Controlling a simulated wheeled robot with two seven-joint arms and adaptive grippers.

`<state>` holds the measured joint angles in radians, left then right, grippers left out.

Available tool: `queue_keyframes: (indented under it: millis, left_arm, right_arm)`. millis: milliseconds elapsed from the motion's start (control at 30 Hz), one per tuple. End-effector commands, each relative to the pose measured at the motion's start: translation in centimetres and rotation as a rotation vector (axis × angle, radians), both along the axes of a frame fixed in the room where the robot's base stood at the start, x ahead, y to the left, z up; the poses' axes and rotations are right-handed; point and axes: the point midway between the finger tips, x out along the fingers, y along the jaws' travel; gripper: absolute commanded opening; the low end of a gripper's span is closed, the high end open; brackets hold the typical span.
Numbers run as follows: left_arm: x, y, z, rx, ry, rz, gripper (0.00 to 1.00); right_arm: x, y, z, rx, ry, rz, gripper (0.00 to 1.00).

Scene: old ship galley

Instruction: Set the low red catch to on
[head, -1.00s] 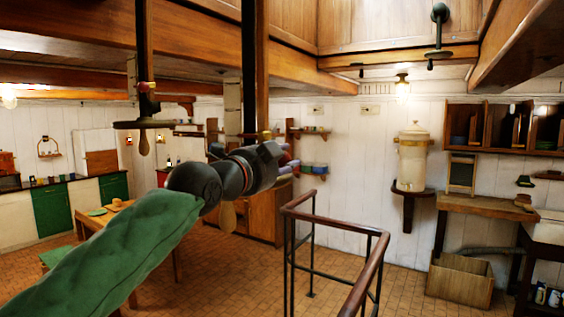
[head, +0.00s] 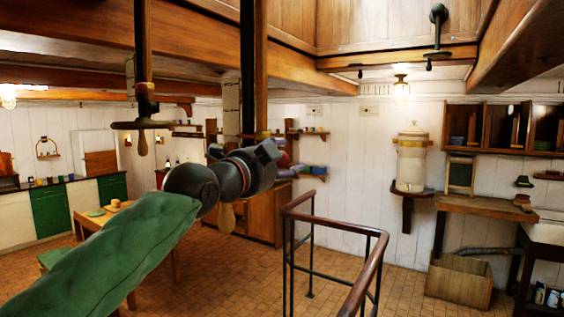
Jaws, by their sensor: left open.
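My left gripper (head: 276,152) is open at the end of the green-sleeved arm, mid-picture, in front of a dark hanging post (head: 248,70). Its fingers are small and seen from behind, and I see nothing held between them. A second hanging post (head: 144,45) at left bears a small red part (head: 146,95) above a dark disc (head: 142,124) with a wooden handle (head: 143,146) below. Another wooden handle (head: 227,216) shows under my left wrist. I cannot tell which part is the low red catch; my gripper and wrist hide the lower part of the nearer post. My right gripper is not in view.
A dark railing with a wooden handrail (head: 372,268) stands right of my left gripper. A wooden table (head: 90,222) is at left beyond my arm. Heavy beams (head: 415,82) run overhead. A wall shelf, workbench (head: 485,207) and crate (head: 459,279) are at right.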

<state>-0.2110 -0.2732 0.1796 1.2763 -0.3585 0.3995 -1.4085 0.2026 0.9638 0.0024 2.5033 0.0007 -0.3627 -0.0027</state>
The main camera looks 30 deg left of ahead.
Motion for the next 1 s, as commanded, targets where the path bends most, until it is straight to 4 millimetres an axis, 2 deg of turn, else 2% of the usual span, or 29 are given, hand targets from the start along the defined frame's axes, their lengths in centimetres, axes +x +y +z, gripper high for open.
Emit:
queue_keyframes:
  millis: [167,400,600,800,1000]
  left_arm:
    - [-2.3,0.2,0.0,0.001,-0.003,0.000,0.58]
    - [-7.0,0.4,-0.2,0.001,-0.003,-0.001,0.58]
    - [-10.1,0.6,-0.3,0.001,-0.001,-0.002,0.58]
    - [-11.4,0.7,-0.4,0.001,0.000,0.000,0.58]
    - [-11.6,0.7,-0.5,0.001,0.001,0.000,0.58]
  right_arm:
    - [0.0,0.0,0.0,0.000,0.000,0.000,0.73]
    - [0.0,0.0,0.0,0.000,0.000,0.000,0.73]
    - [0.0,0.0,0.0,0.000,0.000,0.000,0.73]
    - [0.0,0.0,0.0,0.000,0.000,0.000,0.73]
    - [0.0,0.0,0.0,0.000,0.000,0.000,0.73]
